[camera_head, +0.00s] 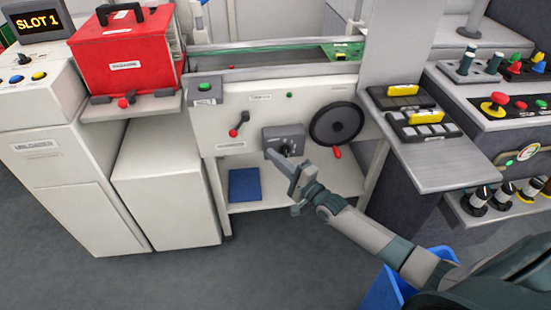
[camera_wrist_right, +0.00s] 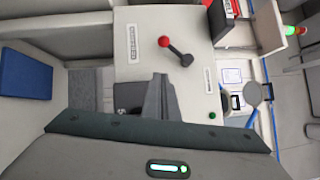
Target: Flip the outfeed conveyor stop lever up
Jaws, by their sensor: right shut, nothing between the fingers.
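A lever with a red knob (camera_head: 234,133) sits on the white front panel of the conveyor unit (camera_head: 265,112). Its knob hangs below and left of its dark pivot, so the lever points down. A label below it is too small to read. In the right wrist view the red-knobbed lever (camera_wrist_right: 176,51) stands just beyond the fingertips. My right gripper (camera_head: 271,154) is shut and empty, in front of the panel, below and right of the lever and apart from it. Its closed fingers (camera_wrist_right: 158,82) show in the wrist view. My left gripper is not in view.
A dark box with a knob (camera_head: 284,138) is on the panel close behind my right gripper. A black handwheel (camera_head: 336,122) with a red handle is right of it. A green button box (camera_head: 205,90) is above left.

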